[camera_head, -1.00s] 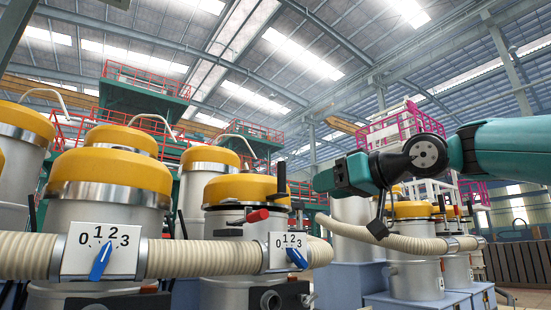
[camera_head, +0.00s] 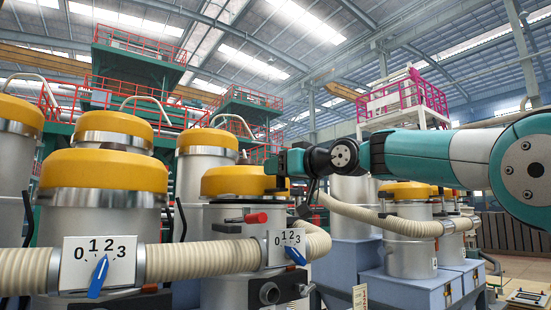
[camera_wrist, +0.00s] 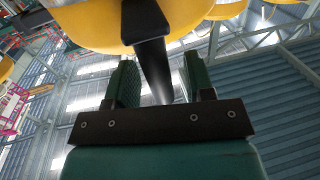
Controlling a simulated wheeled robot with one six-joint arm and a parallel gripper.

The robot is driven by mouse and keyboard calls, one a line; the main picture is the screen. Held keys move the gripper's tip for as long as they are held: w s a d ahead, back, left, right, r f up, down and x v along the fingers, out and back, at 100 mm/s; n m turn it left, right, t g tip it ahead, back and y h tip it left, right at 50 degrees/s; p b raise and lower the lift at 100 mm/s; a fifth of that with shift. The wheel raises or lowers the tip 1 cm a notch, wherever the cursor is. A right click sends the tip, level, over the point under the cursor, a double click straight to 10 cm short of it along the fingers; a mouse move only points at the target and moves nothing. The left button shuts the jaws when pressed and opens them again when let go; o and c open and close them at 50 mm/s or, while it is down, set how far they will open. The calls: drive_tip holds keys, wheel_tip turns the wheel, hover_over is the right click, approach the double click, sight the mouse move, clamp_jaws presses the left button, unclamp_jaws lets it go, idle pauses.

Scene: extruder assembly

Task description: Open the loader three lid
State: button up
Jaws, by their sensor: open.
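The loader nearest my gripper has a yellow domed lid (camera_head: 245,181), which sits down on its silver body (camera_head: 231,247). I see no label that says which loader is number three. My gripper (camera_head: 283,168) is at the right side of this lid. In the wrist view, my gripper (camera_wrist: 160,82) is open. A black handle (camera_wrist: 147,28) in front of the yellow lid (camera_wrist: 95,22) reaches down between the two green fingers. I cannot tell whether they touch it. In the head view the handle is largely hidden by my gripper.
A front loader (camera_head: 106,181) with a yellow lid stands to the left. A ribbed hose (camera_head: 205,257) with dial plates (camera_head: 99,263) runs across the front. A red-gripped lever (camera_head: 256,218) juts from the near loader. More loaders (camera_head: 408,222) stand behind to the right.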

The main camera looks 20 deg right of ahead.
drive_tip(key=shift+x, duration=0.95)
drive_tip(key=shift+c, duration=0.3)
clamp_jaws()
drive_tip(key=shift+s+d, duration=0.1)
